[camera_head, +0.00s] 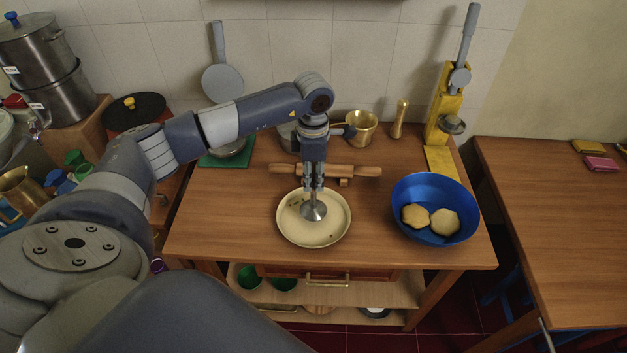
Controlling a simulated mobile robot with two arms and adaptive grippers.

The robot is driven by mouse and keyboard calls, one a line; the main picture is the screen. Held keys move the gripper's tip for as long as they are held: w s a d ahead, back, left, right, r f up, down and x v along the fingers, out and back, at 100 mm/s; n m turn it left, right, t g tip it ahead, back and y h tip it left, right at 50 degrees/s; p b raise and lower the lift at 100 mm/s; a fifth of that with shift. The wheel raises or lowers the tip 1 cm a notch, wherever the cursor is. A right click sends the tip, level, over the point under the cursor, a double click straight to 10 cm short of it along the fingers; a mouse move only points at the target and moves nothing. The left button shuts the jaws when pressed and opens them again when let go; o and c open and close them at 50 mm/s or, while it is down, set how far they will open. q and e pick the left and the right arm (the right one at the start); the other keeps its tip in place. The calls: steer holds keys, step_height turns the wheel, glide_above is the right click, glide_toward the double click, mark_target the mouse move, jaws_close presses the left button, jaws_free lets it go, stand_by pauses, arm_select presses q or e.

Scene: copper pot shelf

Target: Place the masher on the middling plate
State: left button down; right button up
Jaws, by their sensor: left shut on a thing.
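A cream plate (322,235) lies near the front middle of the wooden table. My left gripper (313,186) points down above the plate and is shut on the masher (314,211). The masher's round metal head shows below the fingers, over the middle of the plate. Its handle is mostly hidden by the gripper. I cannot tell whether the head touches the plate. My right gripper is not in view.
A rolling pin (355,171) lies just behind the plate. A blue bowl (461,184) with two dough pieces stands to the right. A brass mortar (361,127) and a yellow press (444,112) stand at the back. The table is clear left of the plate.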

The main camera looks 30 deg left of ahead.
mark_target(313, 185)
arm_select(q)
step_height(313, 185, down, 2)
steer(key=shift+f+p, duration=0.25)
steer(key=shift+p, duration=0.7)
steer(key=shift+f, duration=0.65)
steer(key=c, duration=1.3)
jaws_free()
steer(key=shift+r, duration=0.1)
